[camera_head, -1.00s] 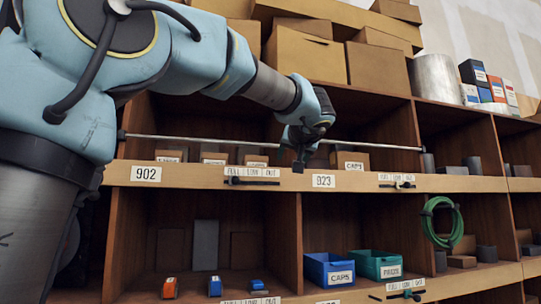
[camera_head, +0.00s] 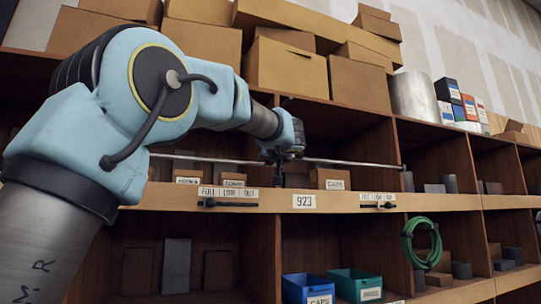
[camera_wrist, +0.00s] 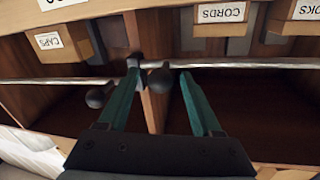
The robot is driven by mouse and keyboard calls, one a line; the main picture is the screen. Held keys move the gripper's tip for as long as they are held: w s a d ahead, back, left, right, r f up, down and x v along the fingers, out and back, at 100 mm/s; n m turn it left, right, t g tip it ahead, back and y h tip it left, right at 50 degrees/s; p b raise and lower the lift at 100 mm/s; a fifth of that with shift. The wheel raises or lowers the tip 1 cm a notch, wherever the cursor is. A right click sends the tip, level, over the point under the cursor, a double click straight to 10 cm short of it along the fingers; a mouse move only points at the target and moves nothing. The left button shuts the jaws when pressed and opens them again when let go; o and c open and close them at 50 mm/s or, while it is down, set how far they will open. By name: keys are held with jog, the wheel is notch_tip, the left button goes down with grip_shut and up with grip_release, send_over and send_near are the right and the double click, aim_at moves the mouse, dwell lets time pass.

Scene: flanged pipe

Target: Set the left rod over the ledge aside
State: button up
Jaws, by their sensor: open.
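The left rod (camera_head: 205,159) is thin and grey. It runs level across the front of the upper bay, over the wooden ledge (camera_head: 385,204). In the wrist view, which is turned over, this rod (camera_wrist: 250,63) runs to the right. The right rod (camera_head: 355,163) continues on the other side, and it also shows in the wrist view (camera_wrist: 50,81). My gripper (camera_head: 280,162) is at the upright between the bays. In the wrist view my gripper (camera_wrist: 160,70) is open, its green fingers spread near the inner end of the left rod. I cannot tell whether they touch it.
A dark ball knob (camera_wrist: 160,80) shows between my fingers, another (camera_wrist: 97,97) beside them. Boxes labelled CORDS (camera_wrist: 220,14) and CAPS (camera_wrist: 60,43) sit behind the rods. Dark latches (camera_head: 228,203) line the ledge front. A green coil (camera_head: 421,243) and bins (camera_head: 308,288) are lower.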

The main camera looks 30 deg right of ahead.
jog(key=shift+w+d, duration=0.1)
jog(key=shift+w, duration=0.25)
jog(key=shift+c, duration=0.3)
grip_shut()
dwell(1.0)
